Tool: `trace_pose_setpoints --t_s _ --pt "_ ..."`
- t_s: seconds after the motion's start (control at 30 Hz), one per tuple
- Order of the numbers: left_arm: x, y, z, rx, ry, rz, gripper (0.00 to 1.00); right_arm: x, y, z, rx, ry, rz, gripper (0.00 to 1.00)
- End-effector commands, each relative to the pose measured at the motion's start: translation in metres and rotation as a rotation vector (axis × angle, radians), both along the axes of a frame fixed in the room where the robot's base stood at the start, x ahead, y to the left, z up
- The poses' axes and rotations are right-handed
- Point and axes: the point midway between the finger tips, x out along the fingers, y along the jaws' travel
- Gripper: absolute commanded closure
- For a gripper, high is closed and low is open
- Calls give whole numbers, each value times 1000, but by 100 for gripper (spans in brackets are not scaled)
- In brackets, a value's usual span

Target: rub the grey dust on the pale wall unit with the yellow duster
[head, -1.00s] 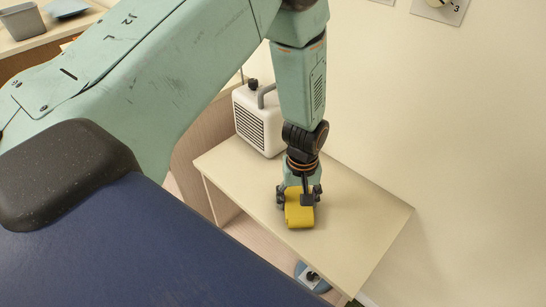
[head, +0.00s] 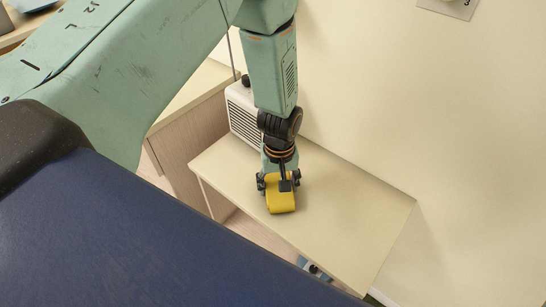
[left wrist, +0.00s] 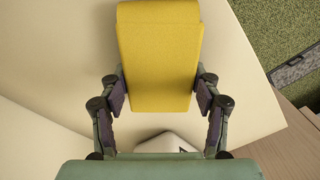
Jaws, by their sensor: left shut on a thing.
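The yellow duster (head: 280,202) is a soft-looking block held upright at the top of the pale wall unit (head: 352,222). My left gripper (head: 279,184) is shut on it from above; in the left wrist view the gripper's fingers (left wrist: 161,84) press its two sides, and the duster (left wrist: 160,50) fills the upper middle. The duster's lower end looks at or just above the unit's top; I cannot tell if it touches. I see no grey dust on the bare top; any under the duster or arm is hidden. My right gripper is not in view.
A white vented box (head: 241,113) stands at the unit's left back, close to my left arm. A pale wall (head: 450,110) runs along the back. A wooden cabinet (head: 195,130) is at the left. The unit's right part is clear.

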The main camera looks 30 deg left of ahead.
Motion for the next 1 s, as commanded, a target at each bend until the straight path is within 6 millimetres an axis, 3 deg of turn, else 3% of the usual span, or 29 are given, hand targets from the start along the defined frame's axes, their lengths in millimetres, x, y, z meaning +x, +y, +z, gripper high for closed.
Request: trace_pose_setpoints --t_s 0.1,0.2,1.0 --pt "-1 -1 6 0 0 -2 66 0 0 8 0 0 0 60" --pt "-1 -2 26 0 -1 -3 66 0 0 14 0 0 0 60" --pt "-1 0 84 0 -1 -11 66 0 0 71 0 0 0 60"
